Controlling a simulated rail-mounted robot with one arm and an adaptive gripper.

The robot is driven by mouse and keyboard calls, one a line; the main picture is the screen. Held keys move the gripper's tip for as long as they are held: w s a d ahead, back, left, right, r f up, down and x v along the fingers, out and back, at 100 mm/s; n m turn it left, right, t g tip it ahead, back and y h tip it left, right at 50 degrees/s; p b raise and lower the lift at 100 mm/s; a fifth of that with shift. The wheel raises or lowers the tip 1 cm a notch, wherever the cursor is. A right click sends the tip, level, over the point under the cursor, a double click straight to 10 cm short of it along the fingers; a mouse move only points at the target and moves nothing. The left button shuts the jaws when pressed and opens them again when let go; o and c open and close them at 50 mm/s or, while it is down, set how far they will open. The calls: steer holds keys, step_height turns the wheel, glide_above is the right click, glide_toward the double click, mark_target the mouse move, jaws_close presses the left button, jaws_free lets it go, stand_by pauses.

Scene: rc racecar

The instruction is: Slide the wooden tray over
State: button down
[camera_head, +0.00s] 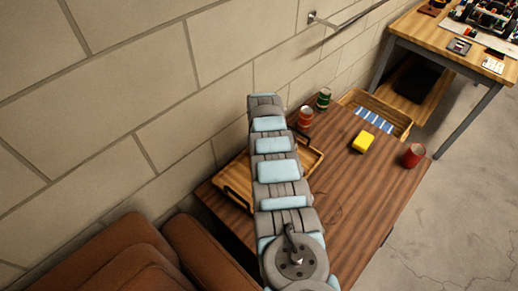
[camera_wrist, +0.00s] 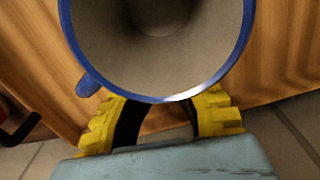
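The wooden tray (camera_head: 236,178) has dark handles and lies on the brown table against the wall. My arm covers part of it in the head view, and my gripper is hidden there behind the arm. In the wrist view a blue-rimmed mug (camera_wrist: 160,45) fills the top middle, seen from above into its grey inside. My gripper (camera_wrist: 165,105) shows its two yellow fingers apart below the mug's rim. The rim hides the fingertips, so contact with the mug cannot be seen. Orange-brown wood (camera_wrist: 40,60) and a black handle (camera_wrist: 15,125) show at the left.
On the table (camera_head: 385,185) are a yellow block (camera_head: 363,141), a red can (camera_head: 413,155), an orange-red can (camera_head: 305,117) and a green can (camera_head: 323,98). A wooden box (camera_head: 402,121) with blue-striped cloth stands behind. A brown leather seat (camera_head: 130,262) is at front left.

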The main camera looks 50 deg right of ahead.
step_height(320, 180, up, 3)
steer(key=shift+w+d+f+p, duration=0.1)
steer(key=shift+w+f+p, duration=0.05)
steer(key=shift+p, duration=0.45)
step_height(320, 180, up, 7)
